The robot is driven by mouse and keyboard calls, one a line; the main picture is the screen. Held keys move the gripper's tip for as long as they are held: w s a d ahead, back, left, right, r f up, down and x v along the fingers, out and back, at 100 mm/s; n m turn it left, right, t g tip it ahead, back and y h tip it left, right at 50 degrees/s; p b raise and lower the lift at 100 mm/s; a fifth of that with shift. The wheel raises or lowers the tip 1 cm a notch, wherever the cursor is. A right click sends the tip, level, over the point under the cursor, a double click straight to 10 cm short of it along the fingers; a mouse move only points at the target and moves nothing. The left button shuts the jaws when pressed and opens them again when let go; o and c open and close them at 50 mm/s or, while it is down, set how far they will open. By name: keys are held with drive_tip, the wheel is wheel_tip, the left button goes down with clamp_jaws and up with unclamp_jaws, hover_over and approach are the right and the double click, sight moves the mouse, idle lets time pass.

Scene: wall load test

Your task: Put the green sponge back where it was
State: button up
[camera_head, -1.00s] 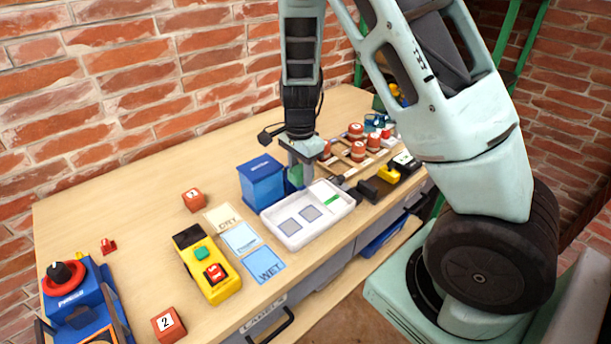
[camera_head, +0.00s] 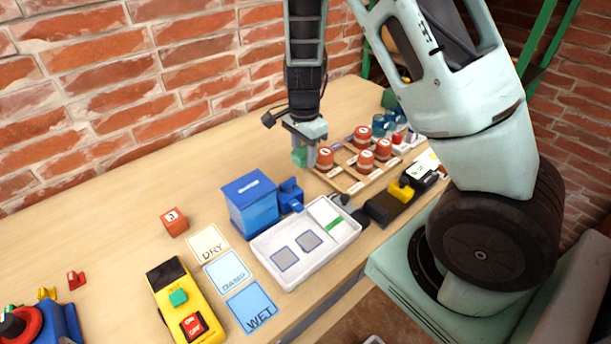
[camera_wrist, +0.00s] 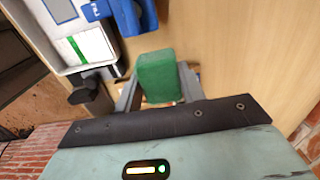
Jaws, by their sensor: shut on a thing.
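The green sponge (camera_head: 299,157) is between the fingers of my gripper (camera_head: 304,148). In the wrist view the sponge (camera_wrist: 160,77) is a plain green block with a finger at each side. In the head view it hangs above the table behind the blue box, to the left of the wooden board with the red numbered weights. The height of the sponge above the table is hard to tell. The white tray (camera_head: 340,246) stands in front, with two grey squares and a white, green-striped part.
The blue box (camera_head: 251,203) with a blue tap-like part (camera_head: 290,195) stands behind the tray. The wooden board (camera_head: 345,180) carries several red weights. DRY (camera_head: 209,243), DAMP (camera_head: 227,272) and WET (camera_head: 251,306) cards lie left of the tray, by a yellow meter (camera_head: 190,310).

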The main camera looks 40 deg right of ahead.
sight(304, 188)
wheel_tip(304, 188, down, 9)
drive_tip(key=shift+s+a+f, duration=0.1)
idle(0.3)
drive_tip(key=shift+f+b, duration=0.1)
drive_tip(key=shift+b, duration=0.2)
drive_tip(key=o, duration=1)
drive_tip(key=shift+o, duration=0.2)
